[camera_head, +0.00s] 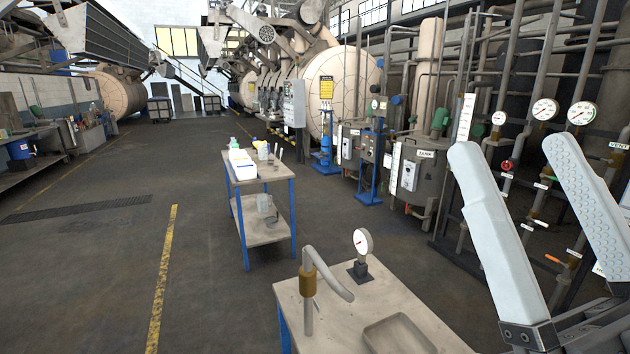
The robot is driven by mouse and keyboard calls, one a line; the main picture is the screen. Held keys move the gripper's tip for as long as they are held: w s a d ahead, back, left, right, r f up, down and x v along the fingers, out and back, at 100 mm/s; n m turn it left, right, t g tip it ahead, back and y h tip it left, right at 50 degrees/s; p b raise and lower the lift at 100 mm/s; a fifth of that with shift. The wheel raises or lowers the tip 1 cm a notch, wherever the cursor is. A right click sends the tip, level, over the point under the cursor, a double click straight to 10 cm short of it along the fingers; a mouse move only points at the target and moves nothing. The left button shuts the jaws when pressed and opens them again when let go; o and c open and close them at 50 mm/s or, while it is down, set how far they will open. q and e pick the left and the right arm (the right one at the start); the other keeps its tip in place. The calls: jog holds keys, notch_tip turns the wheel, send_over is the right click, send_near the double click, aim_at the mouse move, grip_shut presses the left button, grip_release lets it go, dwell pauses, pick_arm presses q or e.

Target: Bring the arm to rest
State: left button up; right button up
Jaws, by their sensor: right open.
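My right gripper (530,195) shows large at the right of the head view. Its two pale grey fingers point up and stand wide apart, with nothing between them. The finger on the right shows a studded pad. The gripper is in front of the pipe rack with gauges and covers part of it. My left gripper is not in view.
A near bench (300,288) holds a bent pipe with a brass fitting (307,282), a dial gauge (362,243) and a shallow tray (372,338). A blue-legged table (270,175) with bottles stands behind it. Labelled tanks and pipes line the right. The floor at left is clear.

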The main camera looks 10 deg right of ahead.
notch_tip(320, 180, up, 34)
jog(key=p, duration=3.4)
jog(key=shift+w+m, duration=0.15)
jog(key=shift+m, duration=0.25)
jog(key=shift+d+f, duration=0.1)
